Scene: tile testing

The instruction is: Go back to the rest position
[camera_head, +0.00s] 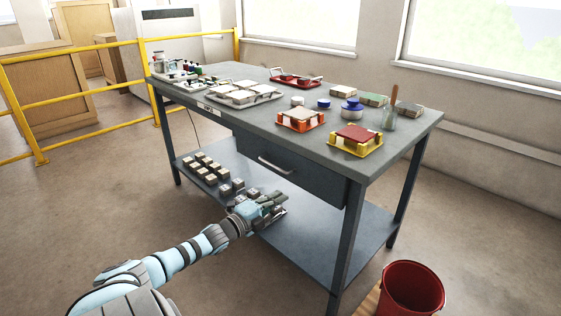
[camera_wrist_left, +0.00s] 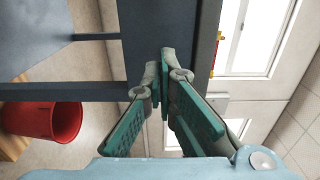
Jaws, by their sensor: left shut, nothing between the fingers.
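My left gripper (camera_head: 272,203) is at the end of the arm that comes in from the lower left in the head view. It is in front of the workbench (camera_head: 230,116), below the level of its top, and overlaps the lower shelf in the picture. In the left wrist view its green-padded fingers (camera_wrist_left: 163,72) meet at the tips, with nothing seen between them. The fingers appear in front of a dark bench part; I cannot tell how far apart they are. My right gripper is in neither view.
A red bucket (camera_head: 411,289) stands on the floor at the right; it also shows in the left wrist view (camera_wrist_left: 42,120). The lower shelf (camera_head: 310,238) holds several small blocks (camera_head: 205,169). A yellow railing (camera_head: 85,47) runs behind at the left. The floor at the left is clear.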

